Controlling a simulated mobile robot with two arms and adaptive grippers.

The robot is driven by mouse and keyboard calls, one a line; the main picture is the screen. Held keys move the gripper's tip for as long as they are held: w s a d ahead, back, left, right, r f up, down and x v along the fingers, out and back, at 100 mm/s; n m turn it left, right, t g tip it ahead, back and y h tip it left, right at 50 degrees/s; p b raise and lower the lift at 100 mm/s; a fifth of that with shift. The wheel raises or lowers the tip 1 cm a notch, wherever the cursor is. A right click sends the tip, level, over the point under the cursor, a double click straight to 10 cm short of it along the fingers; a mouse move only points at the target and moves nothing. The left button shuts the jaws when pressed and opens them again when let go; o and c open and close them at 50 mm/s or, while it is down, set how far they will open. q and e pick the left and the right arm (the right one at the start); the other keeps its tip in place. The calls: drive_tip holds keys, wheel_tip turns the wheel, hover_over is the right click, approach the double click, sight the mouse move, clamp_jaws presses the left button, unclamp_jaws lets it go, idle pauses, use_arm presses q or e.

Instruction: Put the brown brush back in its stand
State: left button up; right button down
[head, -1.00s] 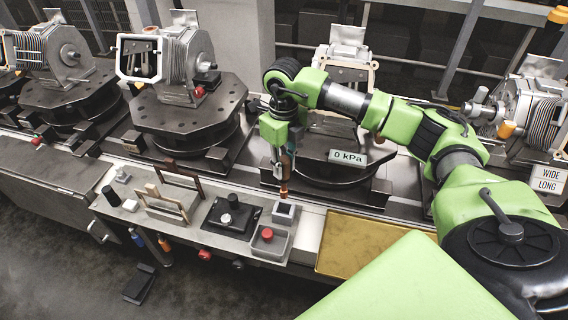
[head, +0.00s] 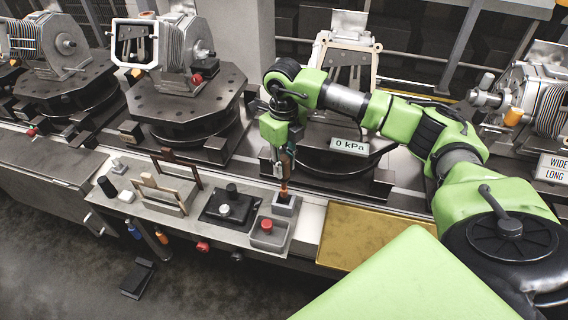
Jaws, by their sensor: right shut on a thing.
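My right gripper (head: 283,165) points down over the bench and is shut on the brown brush (head: 285,186). The brush hangs roughly upright, its upper part mostly hidden by the fingers. Its lower end overlaps the opening of the small grey square stand (head: 285,208) on the bench's right part. I cannot tell whether the tip is inside the opening or just above it. My left gripper is not in view.
In front of the stand is a grey tray (head: 268,235) with a red-topped item. A black plate with knobs (head: 229,206) lies left, beside upright frames (head: 165,194). A yellow-brown panel (head: 365,237) is at right. Fixture turntables (head: 187,105) stand behind.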

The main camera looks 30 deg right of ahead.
sight(284, 181)
drive_tip(key=shift+f, duration=0.15)
drive_tip(key=shift+f+b, duration=2.6)
drive_tip(key=shift+f, duration=0.8)
drive_tip(key=c, duration=1.7)
unclamp_jaws()
drive_tip(key=shift+r, duration=0.1)
